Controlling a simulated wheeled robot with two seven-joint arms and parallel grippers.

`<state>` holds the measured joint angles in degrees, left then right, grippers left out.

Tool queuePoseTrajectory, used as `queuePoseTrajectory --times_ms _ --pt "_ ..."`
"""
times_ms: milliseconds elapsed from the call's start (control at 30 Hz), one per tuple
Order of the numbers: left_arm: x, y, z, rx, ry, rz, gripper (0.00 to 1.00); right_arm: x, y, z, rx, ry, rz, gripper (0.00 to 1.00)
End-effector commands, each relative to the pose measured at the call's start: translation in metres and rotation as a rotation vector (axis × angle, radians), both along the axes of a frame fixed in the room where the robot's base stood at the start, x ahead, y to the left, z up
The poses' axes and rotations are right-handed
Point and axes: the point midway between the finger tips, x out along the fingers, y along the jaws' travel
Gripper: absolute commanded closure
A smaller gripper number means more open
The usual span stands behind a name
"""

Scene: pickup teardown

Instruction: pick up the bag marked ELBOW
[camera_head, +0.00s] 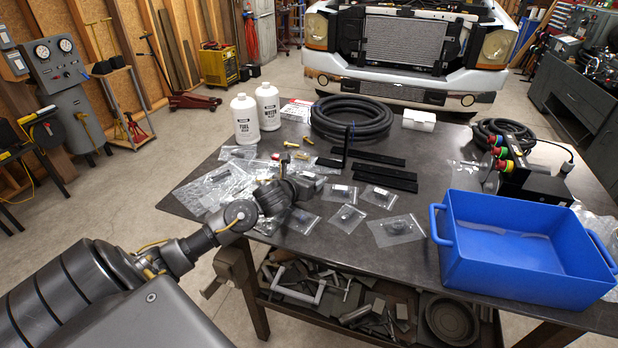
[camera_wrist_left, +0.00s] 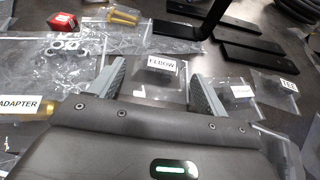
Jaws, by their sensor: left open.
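The bag marked ELBOW (camera_wrist_left: 160,66) is a clear bag with a white label, lying on the dark table in the left wrist view. My left gripper (camera_wrist_left: 155,92) is open, with one grey finger on each side of the bag's near part. The fingers look apart from the label, and I cannot tell how high they are above the bag. In the head view my left gripper (camera_head: 300,186) is over the left part of the table, among clear bags, and the ELBOW bag is hard to make out there. My right gripper is not in view.
An ADAPTER bag (camera_wrist_left: 18,106) and a TEE bag (camera_wrist_left: 288,86) lie on either side. Black flat bars (camera_head: 375,157), a coiled hose (camera_head: 350,118) and two white bottles (camera_head: 245,120) stand or lie farther back. A blue bin (camera_head: 455,265) is at the right.

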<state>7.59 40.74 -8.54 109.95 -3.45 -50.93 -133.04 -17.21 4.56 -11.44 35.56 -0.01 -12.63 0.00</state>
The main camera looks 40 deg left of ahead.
Motion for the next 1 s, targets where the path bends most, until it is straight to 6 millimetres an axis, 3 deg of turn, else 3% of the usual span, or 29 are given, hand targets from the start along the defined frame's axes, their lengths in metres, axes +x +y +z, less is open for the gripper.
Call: queuePoseTrajectory --times_ms 67,400,767,933,1000 --pt "0.000 0.000 0.000 0.000 0.000 0.000 0.28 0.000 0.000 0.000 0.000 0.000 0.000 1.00" --pt "0.000 0.000 0.000 0.000 0.000 0.000 0.71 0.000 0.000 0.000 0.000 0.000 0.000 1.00" --pt "0.000 0.001 0.006 0.002 -0.002 -0.001 0.72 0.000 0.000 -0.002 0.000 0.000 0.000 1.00" --pt "0.000 0.001 0.031 0.006 -0.006 -0.001 0.72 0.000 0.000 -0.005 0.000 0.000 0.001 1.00" --pt "-0.011 -0.001 0.047 0.007 -0.003 -0.004 0.72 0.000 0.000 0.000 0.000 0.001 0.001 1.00"
